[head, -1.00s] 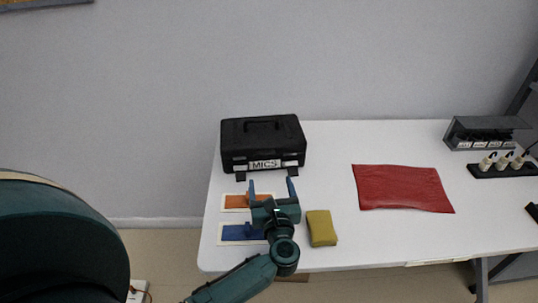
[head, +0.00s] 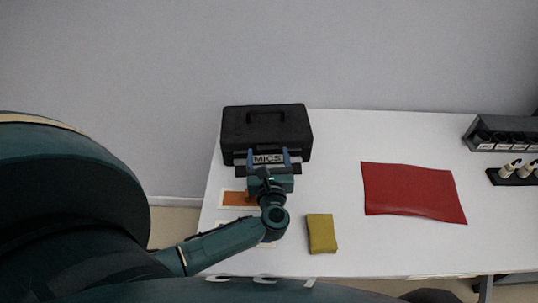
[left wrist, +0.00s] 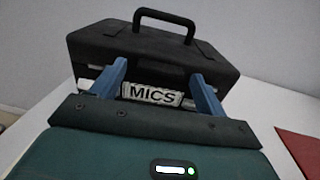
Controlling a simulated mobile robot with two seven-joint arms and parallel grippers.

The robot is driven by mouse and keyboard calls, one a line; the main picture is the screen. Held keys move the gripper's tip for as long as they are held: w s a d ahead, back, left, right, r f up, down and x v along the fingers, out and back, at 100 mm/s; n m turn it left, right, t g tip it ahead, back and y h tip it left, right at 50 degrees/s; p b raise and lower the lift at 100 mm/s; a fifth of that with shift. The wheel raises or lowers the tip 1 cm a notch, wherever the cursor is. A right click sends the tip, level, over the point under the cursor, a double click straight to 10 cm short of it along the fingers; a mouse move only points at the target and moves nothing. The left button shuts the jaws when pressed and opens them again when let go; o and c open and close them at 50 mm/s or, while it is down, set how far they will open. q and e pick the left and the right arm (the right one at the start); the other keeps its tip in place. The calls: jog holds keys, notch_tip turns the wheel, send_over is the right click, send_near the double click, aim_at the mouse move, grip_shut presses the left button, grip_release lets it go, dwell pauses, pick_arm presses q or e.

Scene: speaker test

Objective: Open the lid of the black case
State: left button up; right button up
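The black case (head: 266,122) stands at the back left of the white table with its lid down. A handle is on top and a label reading MICS is on its front. It also shows in the left wrist view (left wrist: 150,50). My left gripper (head: 268,155) is in front of the case, its two blue fingers apart on either side of the label. In the left wrist view the open fingers (left wrist: 160,78) reach the case front; I cannot tell whether they touch it. Nothing is between them but the label. My right gripper is not in view.
An orange card (head: 238,199) lies by my left arm, with another card partly hidden. A yellow-green pouch (head: 321,233) and a red cloth (head: 413,191) lie to the right. A dark rack (head: 500,140) and a black holder (head: 515,176) stand at the far right.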

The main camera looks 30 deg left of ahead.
pick_arm(q)
jog(key=c, duration=1.3)
jog(key=shift+w+r, duration=0.1)
